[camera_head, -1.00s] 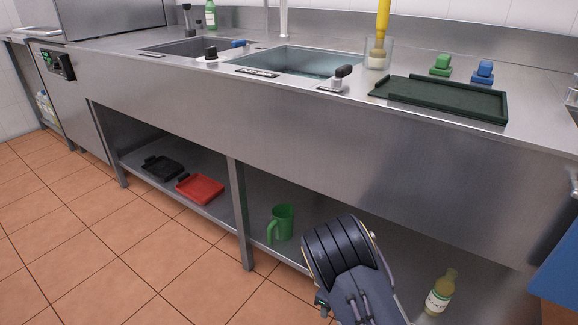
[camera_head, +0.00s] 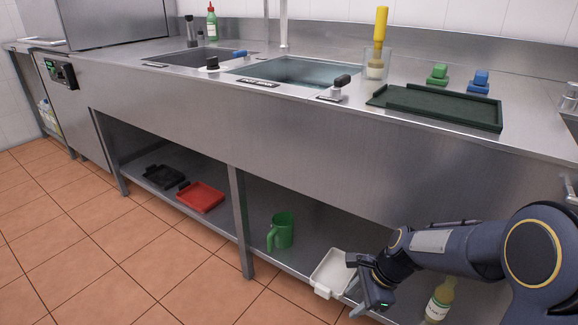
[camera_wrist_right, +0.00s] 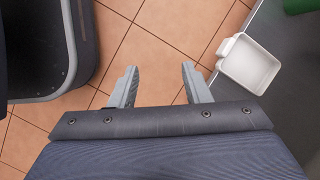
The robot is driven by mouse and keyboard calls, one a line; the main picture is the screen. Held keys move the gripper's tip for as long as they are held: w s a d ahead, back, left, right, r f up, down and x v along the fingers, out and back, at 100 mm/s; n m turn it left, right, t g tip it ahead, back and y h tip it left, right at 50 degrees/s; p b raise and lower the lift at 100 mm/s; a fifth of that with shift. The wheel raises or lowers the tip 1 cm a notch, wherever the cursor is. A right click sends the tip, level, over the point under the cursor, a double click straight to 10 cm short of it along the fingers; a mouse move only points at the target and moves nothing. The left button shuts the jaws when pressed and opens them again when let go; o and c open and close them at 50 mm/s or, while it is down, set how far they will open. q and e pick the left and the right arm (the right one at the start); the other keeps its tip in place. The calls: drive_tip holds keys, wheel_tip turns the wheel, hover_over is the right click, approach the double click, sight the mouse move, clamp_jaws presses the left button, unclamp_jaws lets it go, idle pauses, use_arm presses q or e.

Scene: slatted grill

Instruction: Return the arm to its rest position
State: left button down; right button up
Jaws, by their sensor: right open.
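My right arm comes in from the right in the head view. Its gripper (camera_head: 372,290) is low, in front of the lower shelf, just right of a white tray (camera_head: 330,272). In the right wrist view the two grey fingers of this gripper (camera_wrist_right: 160,85) are spread apart with only floor tiles between them. The white tray (camera_wrist_right: 249,63) lies on the shelf to the right of the fingers, apart from them, and looks empty. My left gripper is not in view.
The steel counter (camera_head: 300,120) with two sinks overhangs the lower shelf. On the shelf are a green jug (camera_head: 281,232), a red tray (camera_head: 201,196), a black tray (camera_head: 164,176) and a bottle (camera_head: 438,302) close to my right arm. The tiled floor (camera_head: 90,250) at left is clear.

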drive_tip(key=s+d+r+n+t, duration=0.25)
drive_tip(key=s+r+n, duration=0.35)
drive_tip(key=s+n, duration=0.3)
drive_tip(key=s+d+r+n+t, duration=0.25)
drive_tip(key=s+r+n, duration=0.35)
drive_tip(key=s, duration=0.6)
wheel_tip(320, 180, up, 36)
drive_tip(key=p, duration=3.6)
drive_tip(key=shift+r+n+h, duration=0.15)
drive_tip(key=shift+n+h, duration=0.15)
drive_tip(key=shift+n, duration=0.1)
drive_tip(key=shift+s, duration=0.1)
